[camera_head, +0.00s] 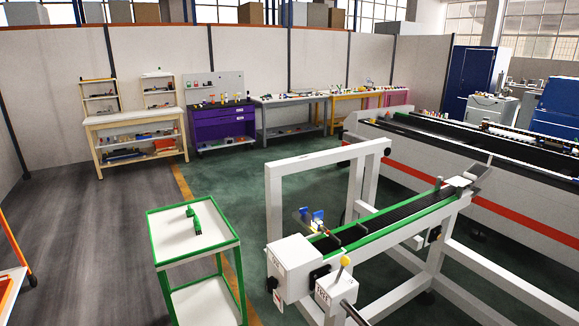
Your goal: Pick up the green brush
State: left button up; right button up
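A small green object (196,224) that looks like the green brush lies on the white top of a green-framed cart (168,238), left of the conveyor. A smaller green piece (190,211) shows at its far end. I cannot tell whether the two are joined. Neither of my grippers is in view, and nothing is seen touching the green object.
A white-framed conveyor (397,214) with green edges stands right of the cart. Workbenches (136,132) and a purple cabinet (222,124) line the back wall. An orange frame (12,244) is at the left edge. The dark floor (90,235) left of the cart is clear.

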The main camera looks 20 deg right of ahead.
aim_at(197, 221)
jog(key=u, duration=0.1)
jog(key=i, duration=0.45)
jog(key=u, duration=0.45)
jog(key=i, duration=2.1)
